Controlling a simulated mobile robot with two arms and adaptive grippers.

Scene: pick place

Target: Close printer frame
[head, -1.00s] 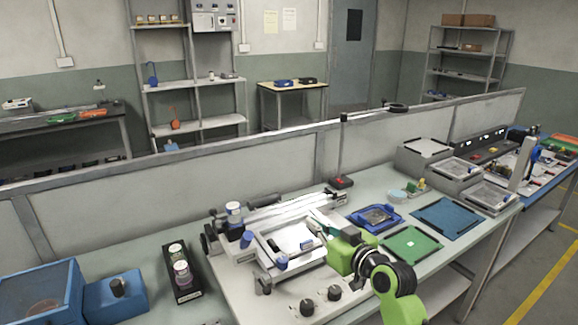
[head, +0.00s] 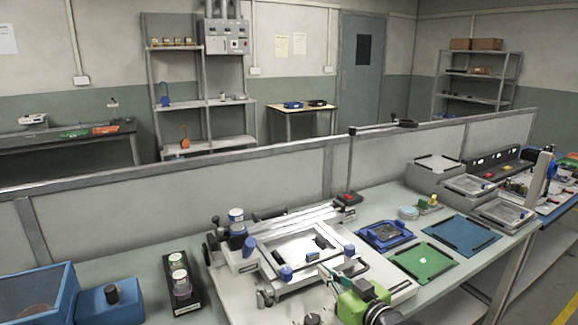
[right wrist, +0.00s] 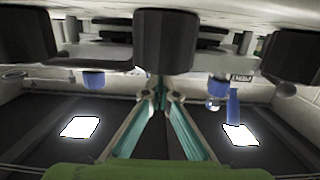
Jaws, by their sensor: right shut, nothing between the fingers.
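The printer frame (head: 268,254) is a white rectangular frame on the bench printer, with blue knobs (head: 286,271) at its corners. It looks nearly flat; I cannot tell whether it is fully down. My right gripper (head: 338,278) is at the frame's front right side, its green body partly hiding the printer base. In the right wrist view, the fingers (right wrist: 160,92) meet at their tips and hold nothing. That view is upside down: black knobs (right wrist: 165,40) on the pale base loom close, and blue knobs (right wrist: 93,80) show beyond. My left gripper is not in view.
A black tray of jars (head: 181,285) and blue boxes (head: 108,302) stand left of the printer. A blue tray (head: 385,235), a green mat (head: 423,263) and a blue mat (head: 461,234) lie to the right. A low partition (head: 280,182) runs behind the bench.

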